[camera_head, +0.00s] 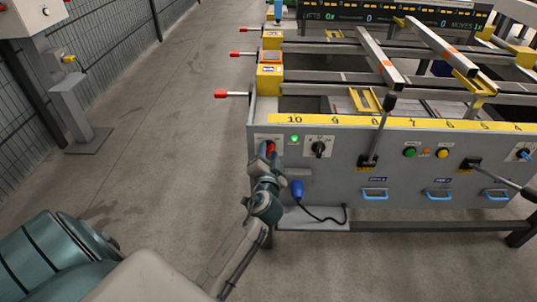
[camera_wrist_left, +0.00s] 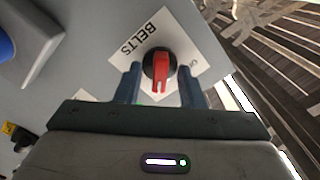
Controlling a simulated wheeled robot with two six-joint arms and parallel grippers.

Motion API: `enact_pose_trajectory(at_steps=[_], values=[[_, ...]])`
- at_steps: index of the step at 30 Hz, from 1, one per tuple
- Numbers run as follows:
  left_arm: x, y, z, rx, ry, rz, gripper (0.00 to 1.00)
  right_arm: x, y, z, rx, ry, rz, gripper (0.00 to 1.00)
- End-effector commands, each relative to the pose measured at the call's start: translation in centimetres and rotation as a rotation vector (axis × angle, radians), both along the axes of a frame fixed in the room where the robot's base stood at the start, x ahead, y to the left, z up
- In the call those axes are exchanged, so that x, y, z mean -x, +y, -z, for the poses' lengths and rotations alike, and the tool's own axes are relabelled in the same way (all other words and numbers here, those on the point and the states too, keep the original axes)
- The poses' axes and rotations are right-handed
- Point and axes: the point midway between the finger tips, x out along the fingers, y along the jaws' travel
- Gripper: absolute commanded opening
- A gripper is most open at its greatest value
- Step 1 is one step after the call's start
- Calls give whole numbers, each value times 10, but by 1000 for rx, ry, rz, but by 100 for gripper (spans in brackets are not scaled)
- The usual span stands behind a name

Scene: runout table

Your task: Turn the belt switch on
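The belt switch is a red rotary knob (camera_head: 270,147) at the left end of the grey front panel (camera_head: 345,180). In the left wrist view the red knob (camera_wrist_left: 160,72) sits on a black round base on a white plate (camera_wrist_left: 178,33) lettered "BELTS". Its handle points toward the gripper's palm. My left gripper (camera_head: 267,160) is at the switch. In the left wrist view its two fingers (camera_wrist_left: 161,84) are apart, one on each side of the knob, with a gap to the red handle. The other lettering is partly hidden. My right gripper is not in view.
A lit green lamp (camera_head: 295,138) and a black selector (camera_head: 319,148) sit to the right of the switch. A blue plug (camera_head: 297,190) with a black cable is below. Red-tipped levers (camera_head: 221,94) jut out left of the table.

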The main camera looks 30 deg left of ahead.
Motion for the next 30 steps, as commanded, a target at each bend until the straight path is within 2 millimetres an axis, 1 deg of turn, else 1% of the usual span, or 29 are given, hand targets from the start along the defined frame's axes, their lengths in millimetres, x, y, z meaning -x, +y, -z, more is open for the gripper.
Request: enact_pose_trajectory(at_steps=[7, 10, 14, 18, 22, 27, 30], values=[[1, -1, 1, 2, 1, 0, 35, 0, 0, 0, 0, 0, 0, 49], [9, -5, 2, 4, 1, 1, 35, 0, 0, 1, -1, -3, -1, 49], [28, -17, 3, 6, 2, -1, 35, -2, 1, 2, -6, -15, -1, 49], [54, -33, 3, 6, 3, -2, 35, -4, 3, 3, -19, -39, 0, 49], [74, -45, 2, 5, 3, -2, 35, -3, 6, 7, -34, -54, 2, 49], [89, -54, 2, 3, 1, -1, 35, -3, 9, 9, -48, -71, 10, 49], [92, -56, 1, 1, 0, -1, 35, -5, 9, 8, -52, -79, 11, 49]])
